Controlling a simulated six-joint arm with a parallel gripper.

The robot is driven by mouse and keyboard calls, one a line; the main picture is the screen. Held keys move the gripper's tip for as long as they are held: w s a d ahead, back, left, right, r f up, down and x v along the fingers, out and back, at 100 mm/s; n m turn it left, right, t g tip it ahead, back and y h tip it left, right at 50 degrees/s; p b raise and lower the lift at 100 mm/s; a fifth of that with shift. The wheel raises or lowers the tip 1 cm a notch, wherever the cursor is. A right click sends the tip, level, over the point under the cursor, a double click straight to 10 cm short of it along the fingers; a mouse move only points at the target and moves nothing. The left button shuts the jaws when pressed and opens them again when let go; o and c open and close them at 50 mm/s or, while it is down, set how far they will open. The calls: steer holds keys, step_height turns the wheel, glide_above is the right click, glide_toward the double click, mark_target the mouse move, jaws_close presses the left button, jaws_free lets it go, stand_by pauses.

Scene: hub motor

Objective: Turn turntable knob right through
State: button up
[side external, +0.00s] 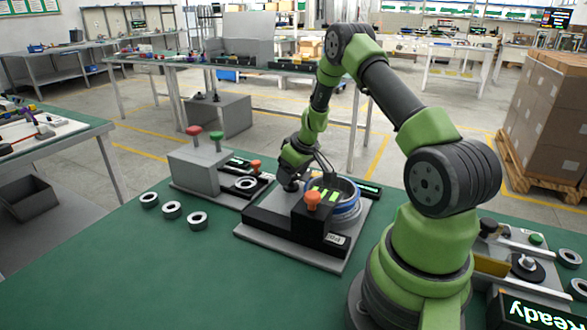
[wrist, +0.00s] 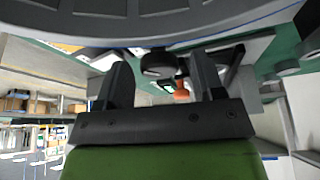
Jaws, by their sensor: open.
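The turntable station (side external: 290,256) is a grey plate with a black block, and a round hub with a blue rim (side external: 347,208) sits on it. My gripper (side external: 291,184) is low at the station's back left, beside the hub. In the wrist view my gripper (wrist: 161,62) is open, with a finger on each side of a dark round knob (wrist: 158,65). Whether either finger touches this knob, I cannot tell. In the side view my gripper mostly hides it.
A grey press block (side external: 195,168) with red and green buttons stands left of the station. Several dark rings (side external: 172,210) lie on the green table (side external: 175,270). A station with a "Ready" display (side external: 540,312) is at the right. The table's front left is clear.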

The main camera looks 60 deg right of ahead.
steer(key=v, duration=1)
steer(key=shift+w, duration=0.1)
steer(key=w+f+n, duration=0.1)
steer(key=f, duration=0.2)
steer(key=w+f+n+y, duration=0.1)
steer(key=f+n, duration=0.1)
steer(key=f, duration=0.1)
steer(key=w+d+f+n, duration=0.1)
steer(key=f, duration=0.2)
steer(key=shift+w+f+y, duration=0.15)
steer(key=shift+w+y, duration=0.15)
steer(key=shift+w, duration=0.05)
